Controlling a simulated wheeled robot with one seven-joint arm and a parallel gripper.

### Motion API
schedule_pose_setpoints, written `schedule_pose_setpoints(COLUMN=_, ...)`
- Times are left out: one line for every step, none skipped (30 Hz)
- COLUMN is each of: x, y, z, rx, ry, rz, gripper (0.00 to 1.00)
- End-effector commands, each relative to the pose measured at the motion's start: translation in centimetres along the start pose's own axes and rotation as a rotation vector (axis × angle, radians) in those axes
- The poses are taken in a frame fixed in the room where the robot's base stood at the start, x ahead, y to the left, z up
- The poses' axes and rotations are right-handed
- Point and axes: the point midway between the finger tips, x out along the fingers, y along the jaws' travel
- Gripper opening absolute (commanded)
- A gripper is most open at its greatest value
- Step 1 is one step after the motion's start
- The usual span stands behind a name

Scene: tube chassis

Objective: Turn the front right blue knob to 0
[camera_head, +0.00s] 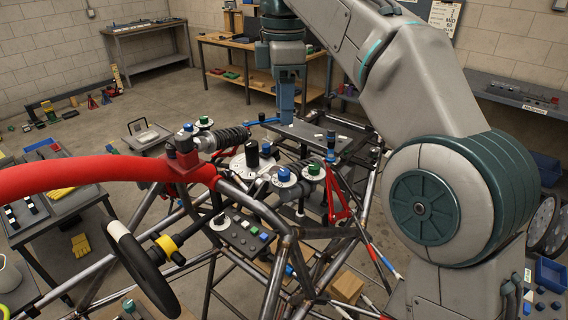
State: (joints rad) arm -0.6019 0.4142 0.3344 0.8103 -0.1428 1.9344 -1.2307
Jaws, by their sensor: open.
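A blue knob (284,174) sits on a white dial in the middle of the tube chassis (283,238), beside a green knob (314,168) on a similar dial. A third blue knob (188,128) is by the red block at the left. The picture does not settle which is the front right one, and the dial marks are too small to read. My gripper (287,116) points down behind the central dials, apart from the nearest blue knob. It is open and appears empty.
A black spring damper (224,137), a black knob (252,150) and a red bracket (338,196) crowd the dials. A thick red tube (90,172) and a steering wheel (142,268) fill the left front. Workbenches (262,62) stand behind, with open floor between.

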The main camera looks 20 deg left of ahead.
Motion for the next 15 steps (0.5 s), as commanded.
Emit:
schedule_pose_setpoints(x=0.2, y=0.0, z=-0.1, rx=-0.008, ry=0.001, rz=-0.002, gripper=0.45)
schedule_pose_setpoints(x=0.3, y=0.0, z=-0.2, rx=-0.011, ry=0.001, rz=-0.002, gripper=0.45)
schedule_pose_setpoints(x=0.6, y=0.0, z=-0.2, rx=-0.012, ry=0.001, rz=-0.003, gripper=0.45)
schedule_pose_setpoints(x=0.9, y=0.0, z=-0.1, rx=-0.011, ry=0.0, rz=-0.003, gripper=0.45)
schedule_pose_setpoints(x=1.2, y=0.0, z=-0.1, rx=-0.011, ry=0.0, rz=-0.003, gripper=0.45)
schedule_pose_setpoints(x=1.8, y=0.0, z=-0.1, rx=-0.01, ry=0.0, rz=-0.003, gripper=0.45)
schedule_pose_setpoints(x=2.2, y=0.0, z=-0.1, rx=-0.009, ry=-0.001, rz=-0.003, gripper=0.45)
schedule_pose_setpoints(x=2.7, y=0.0, z=-0.1, rx=-0.008, ry=-0.001, rz=-0.002, gripper=0.45)
schedule_pose_setpoints(x=3.3, y=-0.1, z=0.0, rx=-0.008, ry=-0.001, rz=-0.003, gripper=0.45)
schedule_pose_setpoints(x=3.8, y=0.0, z=-0.1, rx=-0.008, ry=-0.001, rz=-0.003, gripper=0.45)
schedule_pose_setpoints(x=4.3, y=0.0, z=-0.1, rx=-0.008, ry=-0.001, rz=-0.003, gripper=0.45)
schedule_pose_setpoints(x=4.9, y=0.0, z=-0.1, rx=-0.008, ry=-0.001, rz=-0.003, gripper=0.45)
schedule_pose_setpoints(x=5.4, y=-0.1, z=-0.1, rx=-0.007, ry=-0.001, rz=-0.003, gripper=0.45)
schedule_pose_setpoints(x=5.9, y=-0.1, z=-0.1, rx=-0.007, ry=0.0, rz=-0.003, gripper=0.45)
schedule_pose_setpoints(x=6.5, y=-0.1, z=-0.1, rx=-0.007, ry=0.0, rz=-0.004, gripper=0.45)
